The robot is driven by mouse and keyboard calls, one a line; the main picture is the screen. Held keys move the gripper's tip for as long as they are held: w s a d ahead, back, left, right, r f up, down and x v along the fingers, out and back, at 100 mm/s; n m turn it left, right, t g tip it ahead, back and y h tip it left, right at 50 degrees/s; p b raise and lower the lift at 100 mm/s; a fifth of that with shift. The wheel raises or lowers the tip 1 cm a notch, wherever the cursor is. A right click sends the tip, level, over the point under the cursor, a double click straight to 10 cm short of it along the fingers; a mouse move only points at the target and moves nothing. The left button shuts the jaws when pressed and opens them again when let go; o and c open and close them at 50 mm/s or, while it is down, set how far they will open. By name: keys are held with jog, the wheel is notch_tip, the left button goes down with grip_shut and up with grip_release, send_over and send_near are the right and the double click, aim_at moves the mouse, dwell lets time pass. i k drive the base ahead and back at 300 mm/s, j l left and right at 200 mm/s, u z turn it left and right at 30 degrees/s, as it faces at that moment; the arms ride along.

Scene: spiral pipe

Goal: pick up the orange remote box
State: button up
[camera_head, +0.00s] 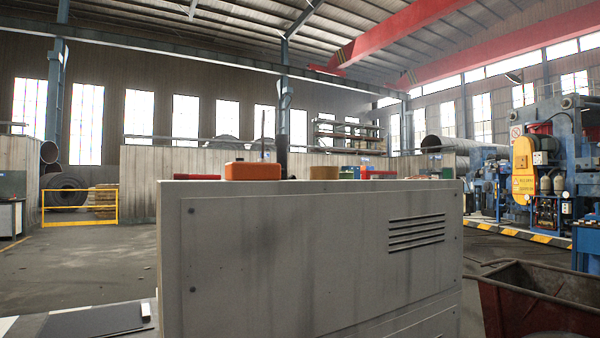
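An orange box (253,171) sits on top of a tall grey metal cabinet (300,260), left of the middle of its top edge. A thin dark rod like an antenna rises just right of the box. The box's lower part is close to the cabinet's near top edge, and its far side is hidden. My gripper is not in view.
Red items (196,177), a brown roll-like object (323,172) and a red item (377,173) also stand on the cabinet top. A rusty bin (535,300) is at the lower right. Open floor (80,265) lies to the left.

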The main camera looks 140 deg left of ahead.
aim_at(235, 170)
jog(key=u, duration=4.9)
